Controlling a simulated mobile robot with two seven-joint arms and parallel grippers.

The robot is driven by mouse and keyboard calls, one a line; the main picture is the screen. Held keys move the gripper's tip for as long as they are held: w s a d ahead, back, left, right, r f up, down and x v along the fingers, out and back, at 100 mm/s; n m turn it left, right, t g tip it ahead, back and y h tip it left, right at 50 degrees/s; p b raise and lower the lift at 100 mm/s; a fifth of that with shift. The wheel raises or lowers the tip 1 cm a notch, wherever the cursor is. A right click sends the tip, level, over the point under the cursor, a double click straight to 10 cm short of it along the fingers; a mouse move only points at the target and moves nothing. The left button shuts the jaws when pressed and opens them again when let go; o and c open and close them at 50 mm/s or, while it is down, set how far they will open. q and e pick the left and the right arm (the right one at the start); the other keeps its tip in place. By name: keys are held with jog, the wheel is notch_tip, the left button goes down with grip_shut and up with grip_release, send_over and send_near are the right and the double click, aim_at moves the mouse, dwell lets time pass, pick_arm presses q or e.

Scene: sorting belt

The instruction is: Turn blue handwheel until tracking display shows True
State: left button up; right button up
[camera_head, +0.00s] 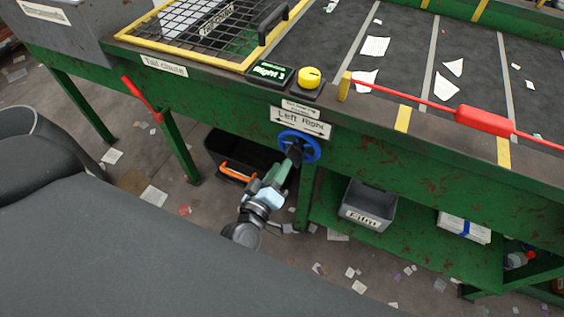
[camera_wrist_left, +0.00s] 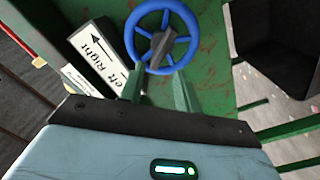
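The blue handwheel (camera_head: 313,159) is mounted on the green side of the belt frame, below a white "Left Right" arrow label (camera_head: 300,122). The tracking display (camera_head: 270,73) above reads what looks like "Right 3". My left gripper (camera_head: 282,171) is just in front of the wheel. In the left wrist view, the wheel (camera_wrist_left: 133,42) has a dark grey hub piece (camera_wrist_left: 162,48). The two green fingers of my left gripper (camera_wrist_left: 160,82) are apart, with nothing visibly between them, below the hub. Contact with the wheel cannot be told. My right gripper is not in view.
A yellow knob (camera_head: 309,77) sits right of the display. A red pull cord (camera_head: 483,121) runs along the belt edge. A grey "Film" bin (camera_head: 369,204) stands on the lower shelf.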

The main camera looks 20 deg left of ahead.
aim_at(299, 146)
pick_arm(q)
jog(key=shift+r, duration=0.1)
jog(key=shift+w+d+f+m, duration=0.25)
jog(key=shift+w+m, duration=0.25)
jog(key=shift+w, duration=0.3)
jog(key=shift+w+d+f+m, duration=0.2)
jog(key=shift+w+m, duration=0.3)
jog(key=shift+w, duration=0.25)
jog(key=shift+w+d+f+m, duration=0.25)
jog(key=shift+w+m, duration=0.25)
jog(key=shift+w, duration=0.3)
jog(key=shift+r, duration=0.1)
grip_shut()
